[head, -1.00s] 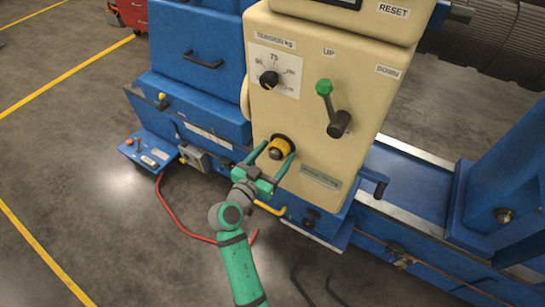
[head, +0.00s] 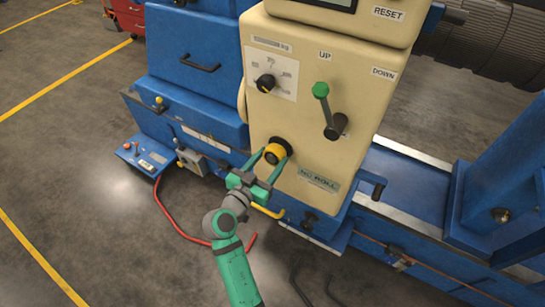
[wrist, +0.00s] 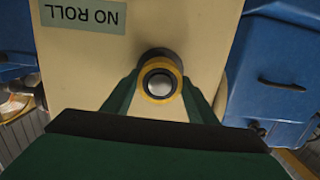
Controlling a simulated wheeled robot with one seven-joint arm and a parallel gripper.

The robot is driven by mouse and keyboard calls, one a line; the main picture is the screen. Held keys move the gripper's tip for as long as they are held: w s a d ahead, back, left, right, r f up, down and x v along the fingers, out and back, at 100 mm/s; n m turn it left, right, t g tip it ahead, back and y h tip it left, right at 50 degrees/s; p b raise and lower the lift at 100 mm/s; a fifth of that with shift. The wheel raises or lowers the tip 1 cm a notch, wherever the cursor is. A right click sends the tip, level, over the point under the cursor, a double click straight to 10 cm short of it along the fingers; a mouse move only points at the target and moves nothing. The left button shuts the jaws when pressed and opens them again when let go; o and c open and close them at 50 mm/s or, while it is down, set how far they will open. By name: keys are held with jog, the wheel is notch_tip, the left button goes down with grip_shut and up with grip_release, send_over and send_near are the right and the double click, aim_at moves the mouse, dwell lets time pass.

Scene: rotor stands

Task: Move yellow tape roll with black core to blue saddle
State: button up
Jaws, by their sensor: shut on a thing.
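The yellow tape roll with black core (head: 277,152) sits at the lower front of the cream control panel, at a round dark fitting. In the wrist view the roll (wrist: 150,92) shows end-on, a yellow ring with a dark inner ring around a pale round centre. My gripper (head: 275,154) is shut on the roll, with one green finger on each side. In the wrist view its fingers (wrist: 162,92) flank the roll left and right. I cannot tell whether the roll is clear of the fitting. I cannot tell which blue part is the saddle.
A green-knobbed lever (head: 322,104) sticks out above right of the roll. A NO ROLL plate (head: 319,178) is just right. A blue upright (head: 505,185) stands at the right on the machine bed. A red cable lies on the floor.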

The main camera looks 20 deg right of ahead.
jog(key=v, duration=0.7)
dwell(0.7)
jog(key=shift+a, duration=0.1)
dwell(0.3)
